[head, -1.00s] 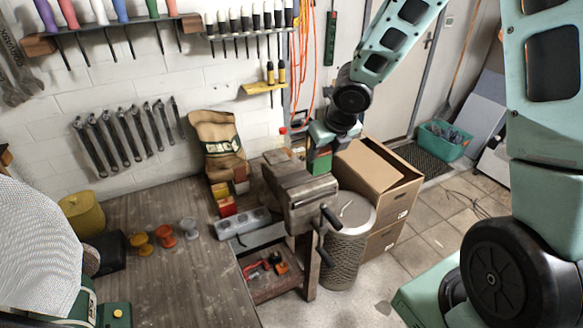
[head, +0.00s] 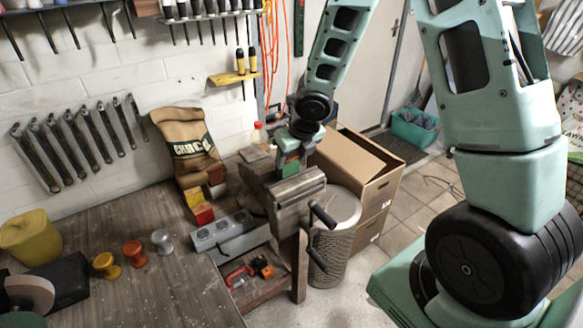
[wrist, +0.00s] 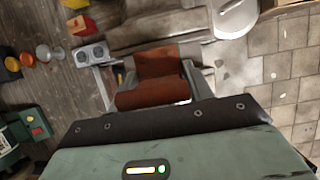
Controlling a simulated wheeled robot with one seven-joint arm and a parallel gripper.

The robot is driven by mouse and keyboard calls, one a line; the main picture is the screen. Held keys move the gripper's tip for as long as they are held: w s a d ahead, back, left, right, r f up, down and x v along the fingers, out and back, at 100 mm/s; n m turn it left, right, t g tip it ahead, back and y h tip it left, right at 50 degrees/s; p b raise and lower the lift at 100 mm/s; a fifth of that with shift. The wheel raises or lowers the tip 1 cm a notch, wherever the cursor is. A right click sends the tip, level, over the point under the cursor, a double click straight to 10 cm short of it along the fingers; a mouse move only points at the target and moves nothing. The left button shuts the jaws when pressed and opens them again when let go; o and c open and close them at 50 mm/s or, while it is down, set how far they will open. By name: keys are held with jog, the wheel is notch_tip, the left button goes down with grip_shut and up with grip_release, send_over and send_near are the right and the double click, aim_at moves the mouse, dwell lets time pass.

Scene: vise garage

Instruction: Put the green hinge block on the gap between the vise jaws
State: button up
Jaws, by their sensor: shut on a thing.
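The green hinge block (head: 289,170) is under my gripper (head: 292,155) in the head view, held between the shut fingers. Its lower edge overlaps the back of the grey-brown vise (head: 297,189) in the picture. I cannot tell whether it touches the jaws. The gap between the jaws is hidden there. In the wrist view my gripper (wrist: 150,92) has a finger on each side of rust-brown surfaces (wrist: 158,62). No green face of the block shows there. The vise is partly visible beyond the fingers.
A grey socket-like block (head: 222,230) and red and yellow boxes (head: 200,208) sit left of the vise. A mesh bin (head: 327,245) and cardboard boxes (head: 352,170) stand right of it. A brown sack (head: 188,146) leans on the wall behind.

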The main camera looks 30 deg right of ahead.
jog(key=shift+f, duration=0.7)
jog(key=shift+f+b, duration=0.2)
jog(key=shift+b, duration=0.1)
jog(key=o, duration=1.1)
jog(key=shift+r, duration=0.1)
jog(key=shift+r, duration=0.1)
